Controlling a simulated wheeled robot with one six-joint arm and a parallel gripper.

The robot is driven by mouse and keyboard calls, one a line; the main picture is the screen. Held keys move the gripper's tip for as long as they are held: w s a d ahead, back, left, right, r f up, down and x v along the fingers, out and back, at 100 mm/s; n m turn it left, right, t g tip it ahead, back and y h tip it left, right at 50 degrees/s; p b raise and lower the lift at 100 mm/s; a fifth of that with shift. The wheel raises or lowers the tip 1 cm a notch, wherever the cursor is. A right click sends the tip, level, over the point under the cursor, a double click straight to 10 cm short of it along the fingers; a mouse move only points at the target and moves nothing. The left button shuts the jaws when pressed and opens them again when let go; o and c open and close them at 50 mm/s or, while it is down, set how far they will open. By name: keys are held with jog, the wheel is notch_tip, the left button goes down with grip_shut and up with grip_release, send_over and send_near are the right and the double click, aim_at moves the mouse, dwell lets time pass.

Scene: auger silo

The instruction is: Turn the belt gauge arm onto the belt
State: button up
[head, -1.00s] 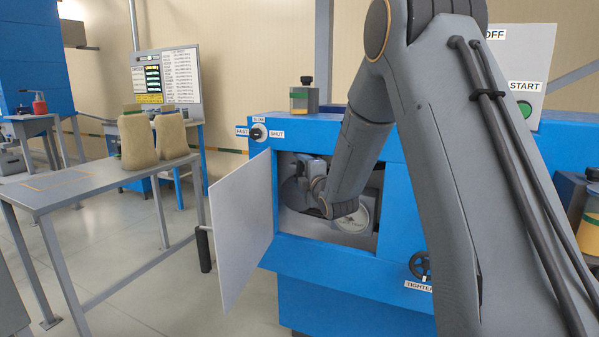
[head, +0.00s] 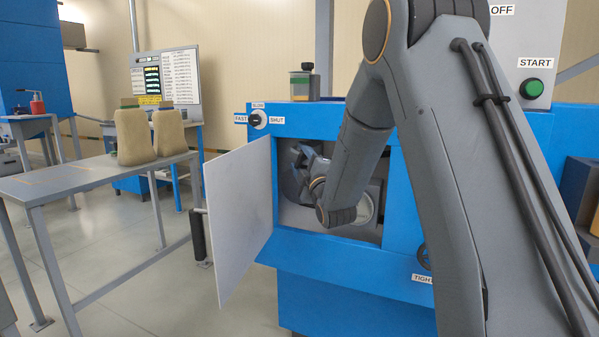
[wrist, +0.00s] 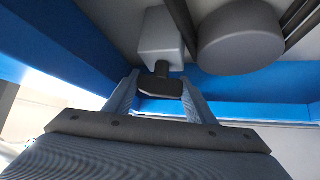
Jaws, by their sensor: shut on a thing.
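My gripper (wrist: 160,82) reaches into the open bay of the blue machine, where it also shows in the head view (head: 308,160). Its two fingers are shut on a dark piece (wrist: 160,88), which looks like the end of the belt gauge arm. A pale grey block (wrist: 161,38) sits just beyond this piece and seems joined to it. Dark bands that look like the belt (wrist: 182,25) run past a grey round pulley (wrist: 241,42) to the right of the block. My forearm hides part of the bay.
The bay's white door (head: 238,225) stands open on the left. The blue bay frame (head: 330,247) closely surrounds my wrist. A table (head: 85,178) with two sacks stands left. The floor between is clear.

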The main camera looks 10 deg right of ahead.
jog(key=m+t+h+b, duration=0.1)
jog(key=m+b, duration=0.1)
jog(key=b, duration=0.1)
jog(key=m+t+h+b, duration=0.1)
jog(key=m+h+b, duration=0.1)
jog(key=m+b, duration=0.1)
jog(key=m+t+h+b, duration=0.1)
jog(key=m+t+b, duration=0.1)
jog(key=m+b, duration=0.1)
jog(key=shift+w+a+f+h, duration=0.1)
jog(key=shift+f+h, duration=0.25)
jog(key=shift+h, duration=0.05)
jog(key=m+h+b, duration=0.4)
jog(key=m+h, duration=0.2)
jog(key=m, duration=0.1)
jog(key=shift+r+m+h, duration=0.1)
jog(key=shift+m+h, duration=0.3)
jog(key=shift+r+m+g+h+b, duration=0.15)
jog(key=shift+m+g+h+b, duration=0.55)
jog(key=shift+m+h, duration=1.2)
jog(key=shift+m, duration=0.4)
jog(key=o, duration=1)
jog(key=shift+o, duration=0.2)
jog(key=p+v, duration=0.1)
jog(key=v, duration=0.6)
jog(key=shift+s+f, duration=0.3)
